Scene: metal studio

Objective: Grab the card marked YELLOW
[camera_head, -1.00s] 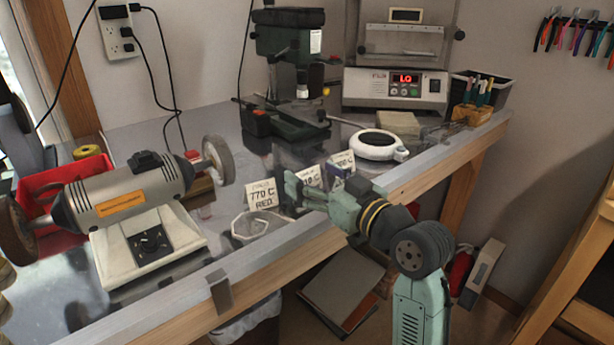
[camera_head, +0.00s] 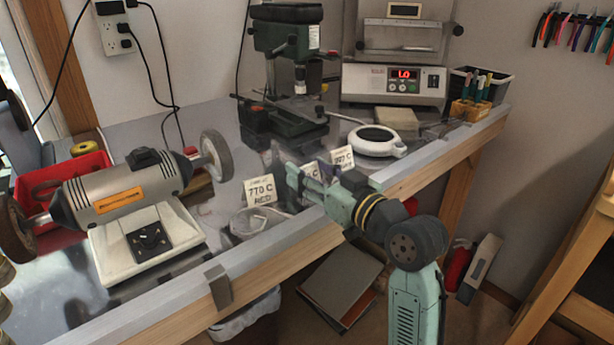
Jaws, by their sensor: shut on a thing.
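Several small white lettered cards stand on the grey bench. The left card (camera_head: 261,190) reads 770 C RED. A middle card (camera_head: 311,170) is mostly hidden behind my gripper, and its colour word cannot be read. A right card (camera_head: 342,158) stands further back, its lower line too small or hidden to read. I cannot tell which card is marked YELLOW. My gripper (camera_head: 288,178) reaches in from the right over the bench's front edge, between the left and middle cards. It is shut on a card, seemingly the middle one, though its fingers hide the grasp.
A bench grinder (camera_head: 130,195) stands at left by a red bin (camera_head: 60,175). A shallow clear dish (camera_head: 250,223) lies before the left card. A white round device (camera_head: 376,141), a drill press (camera_head: 285,75) and a furnace unit (camera_head: 395,85) stand behind.

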